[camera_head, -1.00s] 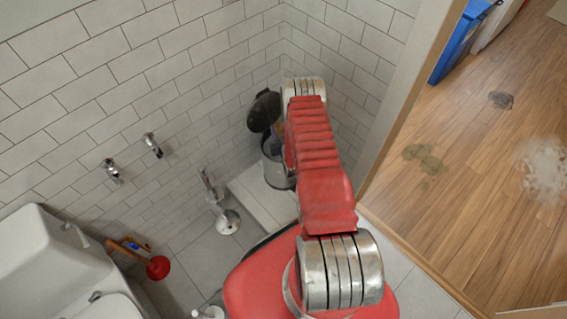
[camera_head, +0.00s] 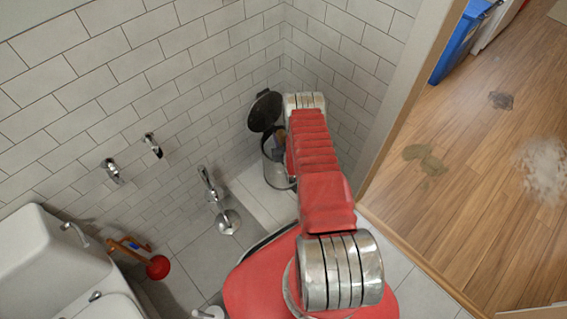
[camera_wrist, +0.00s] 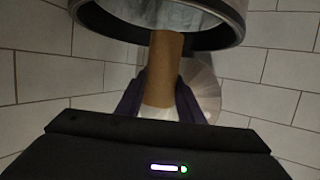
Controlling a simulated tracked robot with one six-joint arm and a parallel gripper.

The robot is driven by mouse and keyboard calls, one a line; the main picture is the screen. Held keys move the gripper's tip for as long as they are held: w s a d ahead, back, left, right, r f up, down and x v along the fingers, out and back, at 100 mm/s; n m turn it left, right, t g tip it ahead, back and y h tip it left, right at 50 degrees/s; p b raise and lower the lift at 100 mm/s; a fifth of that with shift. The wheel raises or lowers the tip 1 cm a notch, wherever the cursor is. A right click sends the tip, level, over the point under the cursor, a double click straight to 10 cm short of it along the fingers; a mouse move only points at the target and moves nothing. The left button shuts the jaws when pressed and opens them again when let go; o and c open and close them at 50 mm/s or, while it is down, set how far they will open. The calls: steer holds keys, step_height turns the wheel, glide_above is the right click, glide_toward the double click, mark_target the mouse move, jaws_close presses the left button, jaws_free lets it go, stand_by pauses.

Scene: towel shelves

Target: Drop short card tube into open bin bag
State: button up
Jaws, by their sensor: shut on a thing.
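My gripper (camera_wrist: 160,105) is shut on the short brown card tube (camera_wrist: 162,70), with a dark finger on each side of it. In the wrist view, the tube's far end overlaps the dark rim of a metal bin (camera_wrist: 205,38). I cannot tell whether it is inside the mouth or in front of it. In the head view, the pedal bin (camera_head: 274,172) stands in the tiled corner with its black lid (camera_head: 265,110) raised. My arm hides part of the bin, and a small brown patch shows at its mouth. I cannot clearly make out the bag.
Tiled walls close in behind the bin. A chrome stand (camera_head: 228,220) is left of it. A red plunger (camera_head: 158,267) and a white toilet (camera_head: 45,262) are farther left. A door frame (camera_head: 395,120) is on the right, with wooden floor beyond.

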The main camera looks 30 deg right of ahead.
steer(key=shift+f, duration=1.25)
steer(key=o, duration=1.1)
steer(key=v, duration=1.3)
steer(key=shift+s, duration=0.35)
steer(key=shift+a, duration=0.1)
